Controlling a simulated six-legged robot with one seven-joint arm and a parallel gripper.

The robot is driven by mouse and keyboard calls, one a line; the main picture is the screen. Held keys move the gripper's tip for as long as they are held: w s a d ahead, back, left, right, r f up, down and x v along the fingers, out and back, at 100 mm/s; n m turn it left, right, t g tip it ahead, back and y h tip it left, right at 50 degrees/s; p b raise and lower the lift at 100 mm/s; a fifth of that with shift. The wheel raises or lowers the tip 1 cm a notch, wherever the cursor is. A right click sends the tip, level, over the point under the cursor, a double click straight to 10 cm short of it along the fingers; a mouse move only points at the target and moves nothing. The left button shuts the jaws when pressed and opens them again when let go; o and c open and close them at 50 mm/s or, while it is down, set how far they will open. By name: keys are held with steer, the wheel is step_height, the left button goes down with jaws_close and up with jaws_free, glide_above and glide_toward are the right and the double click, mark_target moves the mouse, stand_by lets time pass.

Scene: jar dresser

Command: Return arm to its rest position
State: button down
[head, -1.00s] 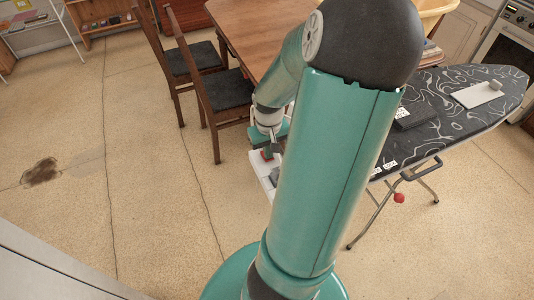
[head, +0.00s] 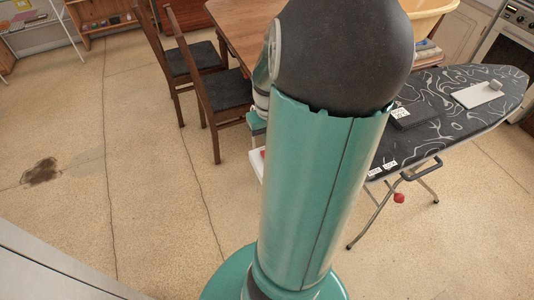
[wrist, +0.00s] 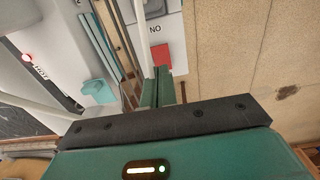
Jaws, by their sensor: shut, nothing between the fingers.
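My arm stands large in the middle of the head view, with its dark joint at the top and the forearm mostly hidden behind the teal upper link. My gripper (wrist: 158,88) shows in the wrist view, its teal fingers shut together and empty. Its fingertips are hidden in the head view. Just beyond the fingers in the wrist view is a red square (wrist: 162,56) beside a white surface marked "NO" (wrist: 155,18). I cannot tell whether the fingers touch it. A pale piece (head: 256,165) shows left of the arm in the head view.
An ironing board (head: 445,118) with a dark box (head: 414,116) and a white plate (head: 477,95) stands right of my arm. A wooden table (head: 238,28) and two chairs (head: 238,105) stand beyond, left of it.

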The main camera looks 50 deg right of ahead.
steer(key=shift+r, duration=0.7)
